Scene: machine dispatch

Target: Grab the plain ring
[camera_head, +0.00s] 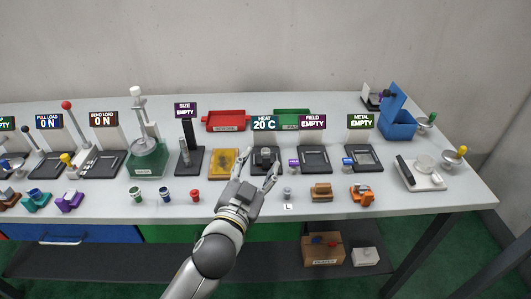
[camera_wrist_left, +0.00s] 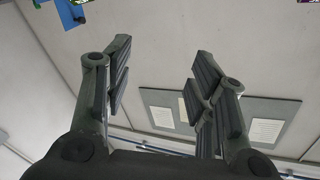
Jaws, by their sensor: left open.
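My left gripper (camera_head: 255,170) reaches in from the front edge of the table, fingers spread and empty. In the head view its fingertips are in front of the dark HEAT device (camera_head: 265,155), partly covering it. In the left wrist view the open fingers (camera_wrist_left: 160,95) have nothing between them. A small grey piece (camera_head: 287,194) stands just right of the gripper, near a white tag marked L (camera_head: 287,206). It is too small to tell whether it is the plain ring, and I cannot pick the ring out elsewhere. My right gripper is not in view.
Small green (camera_head: 136,194), blue (camera_head: 165,195) and red (camera_head: 195,195) pieces stand left of my arm. A brown block (camera_head: 321,192) and an orange piece (camera_head: 361,194) stand right. Red (camera_head: 226,114) and green trays (camera_head: 291,111) lie behind. Several test stations line the table.

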